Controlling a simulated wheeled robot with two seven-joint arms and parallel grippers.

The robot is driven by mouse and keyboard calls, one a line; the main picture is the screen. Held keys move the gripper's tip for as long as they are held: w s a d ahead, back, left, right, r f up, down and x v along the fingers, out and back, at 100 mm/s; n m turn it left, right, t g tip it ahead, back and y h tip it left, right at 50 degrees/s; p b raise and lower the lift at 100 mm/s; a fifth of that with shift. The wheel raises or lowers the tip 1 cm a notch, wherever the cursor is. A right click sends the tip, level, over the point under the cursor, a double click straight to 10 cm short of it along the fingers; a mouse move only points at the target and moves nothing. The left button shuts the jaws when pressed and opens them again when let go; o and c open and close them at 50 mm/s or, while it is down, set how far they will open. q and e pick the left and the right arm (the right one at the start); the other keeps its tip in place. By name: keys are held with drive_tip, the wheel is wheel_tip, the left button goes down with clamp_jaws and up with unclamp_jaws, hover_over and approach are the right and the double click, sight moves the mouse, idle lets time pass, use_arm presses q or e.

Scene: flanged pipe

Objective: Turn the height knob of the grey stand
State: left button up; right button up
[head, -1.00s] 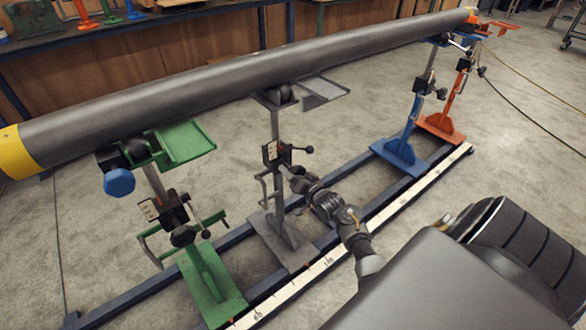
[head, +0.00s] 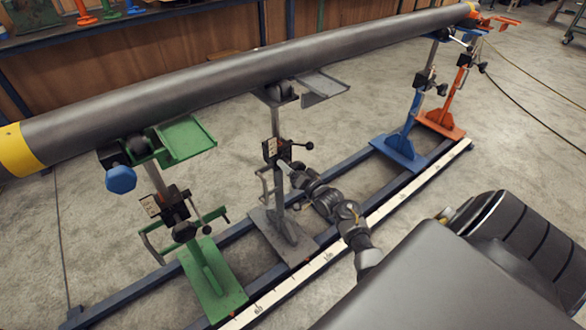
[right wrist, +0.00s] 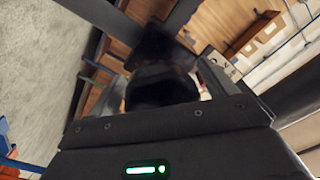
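The grey stand (head: 277,120) holds up the pipe (head: 240,78) near the middle of the head view. Its dark clamp block (head: 270,150) has a lever with a black ball end (head: 309,146) pointing right. My right gripper (head: 287,169) is at the front of this stand, just below the block, and covers part of it. In the right wrist view a dark rounded part (right wrist: 160,84), apparently a knob, lies straight ahead of the gripper. It is too dark to tell whether the fingers press on it. My left gripper is not in view.
A green stand (head: 213,285) with a blue knob (head: 120,180) stands left. Blue (head: 400,148) and orange (head: 440,122) stands are at right. All stand on a blue rail frame (head: 335,170) with a white scale strip (head: 380,220). Concrete floor around is clear.

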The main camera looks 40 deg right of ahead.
drive_tip(key=shift+s, duration=0.3)
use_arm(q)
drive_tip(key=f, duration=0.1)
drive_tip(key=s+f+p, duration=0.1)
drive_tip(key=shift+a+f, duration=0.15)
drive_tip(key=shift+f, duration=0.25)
use_arm(e)
drive_tip(key=s, duration=1)
drive_tip(key=shift+s, duration=0.15)
drive_tip(key=shift+a, duration=0.1)
